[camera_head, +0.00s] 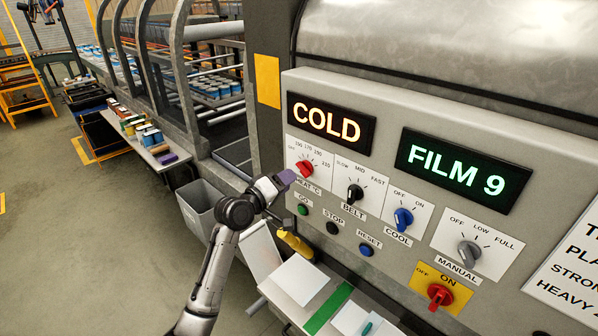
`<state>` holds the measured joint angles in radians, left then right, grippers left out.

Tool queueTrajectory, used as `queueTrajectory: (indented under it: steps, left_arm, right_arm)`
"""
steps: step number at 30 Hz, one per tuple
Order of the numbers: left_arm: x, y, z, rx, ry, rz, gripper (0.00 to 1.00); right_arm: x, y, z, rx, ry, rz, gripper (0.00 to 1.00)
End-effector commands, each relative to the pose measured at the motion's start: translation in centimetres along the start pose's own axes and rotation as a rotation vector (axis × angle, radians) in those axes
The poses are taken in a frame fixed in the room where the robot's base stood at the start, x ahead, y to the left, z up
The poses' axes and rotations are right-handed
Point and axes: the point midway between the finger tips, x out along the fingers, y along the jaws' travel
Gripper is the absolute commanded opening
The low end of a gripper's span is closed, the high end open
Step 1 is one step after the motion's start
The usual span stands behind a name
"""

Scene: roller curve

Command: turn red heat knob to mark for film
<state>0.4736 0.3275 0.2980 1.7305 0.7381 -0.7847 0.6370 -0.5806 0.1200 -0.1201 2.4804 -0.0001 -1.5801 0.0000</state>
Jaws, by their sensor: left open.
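The red heat knob (305,169) sits at the left of a grey control panel (400,110), on a white dial plate with temperature marks. Its exact pointer setting is too small to read for sure. My left gripper (287,178) is open, with its purple fingertips just left of and slightly below the knob. I cannot tell whether they touch it. An orange display (330,122) above the knob reads COLD. A green display (462,170) reads FILM 9. My right gripper is not in view.
To the knob's right are the black belt knob (355,193), blue cool knob (403,218), grey manual knob (469,252) and red on/off switch (439,295). A green button (303,209) lies just below the heat knob. A shelf with papers (300,279) juts out below.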

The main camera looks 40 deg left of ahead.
Motion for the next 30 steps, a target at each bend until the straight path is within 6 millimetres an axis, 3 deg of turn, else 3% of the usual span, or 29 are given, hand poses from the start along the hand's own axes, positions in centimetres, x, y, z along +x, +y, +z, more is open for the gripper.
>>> queueTrajectory:
  steps: [6, 12, 26, 30]
  left_arm:
    - [3.4, 0.1, -0.1, 0.000, 0.000, 0.000, 0.43]
    - [5.0, 0.0, 0.0, 0.001, 0.000, 0.000, 0.43]
    - [5.6, 0.0, 0.0, 0.002, 0.000, 0.000, 0.43]
    - [5.6, 0.0, 0.0, 0.002, 0.000, -0.001, 0.29]
  right_arm:
    - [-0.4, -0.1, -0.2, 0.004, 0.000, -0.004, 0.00]
    - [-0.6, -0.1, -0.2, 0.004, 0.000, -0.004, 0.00]
    - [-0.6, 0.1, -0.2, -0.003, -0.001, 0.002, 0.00]
    - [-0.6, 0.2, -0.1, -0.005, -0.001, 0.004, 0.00]
